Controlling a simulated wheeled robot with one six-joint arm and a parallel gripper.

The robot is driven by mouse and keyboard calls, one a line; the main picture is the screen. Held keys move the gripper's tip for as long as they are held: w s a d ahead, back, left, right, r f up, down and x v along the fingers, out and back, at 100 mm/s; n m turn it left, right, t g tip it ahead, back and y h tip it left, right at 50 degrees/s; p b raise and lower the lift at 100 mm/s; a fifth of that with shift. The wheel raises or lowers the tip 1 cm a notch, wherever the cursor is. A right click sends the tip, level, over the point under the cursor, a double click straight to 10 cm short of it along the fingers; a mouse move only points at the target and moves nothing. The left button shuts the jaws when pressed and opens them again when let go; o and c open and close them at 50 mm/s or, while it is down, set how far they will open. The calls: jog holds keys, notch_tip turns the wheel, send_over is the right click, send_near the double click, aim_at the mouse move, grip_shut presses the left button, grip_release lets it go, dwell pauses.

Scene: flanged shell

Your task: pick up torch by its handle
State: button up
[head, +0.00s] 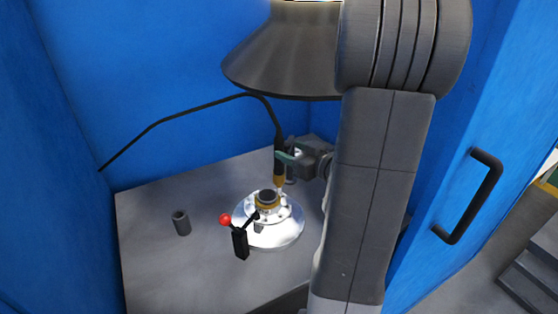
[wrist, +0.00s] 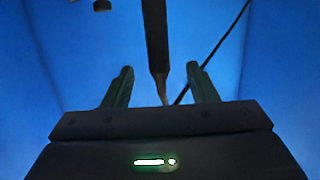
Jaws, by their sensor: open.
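The torch (head: 278,155) stands upright, with a dark handle, a brass-coloured lower end and a black cable running from its top to the left wall. My gripper (head: 284,157) is at the handle in the head view, with a greenish finger beside it. In the wrist view the torch (wrist: 156,45) shows as a dark shaft between the two open fingers of my gripper (wrist: 162,82). The fingers stand apart from it on both sides. Whether the shaft lies fully between the fingertips or just beyond them, I cannot tell.
A shiny flanged disc (head: 284,234) with a brass-ringed centre sits on the grey table (head: 160,275) below the torch. A black clamp with a red knob (head: 225,220) stands at its front left. A small grey cylinder (head: 181,223) is further left. Blue walls (head: 150,90) enclose the table.

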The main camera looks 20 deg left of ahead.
aim_at(283, 145)
jog(key=shift+r+p+x, duration=0.25)
jog(key=shift+p+x, duration=0.05)
jog(key=shift+x, duration=0.85)
jog(key=shift+p+x, duration=0.5)
jog(key=shift+x, duration=1.55)
jog(key=shift+w+d+f, duration=0.1)
grip_shut()
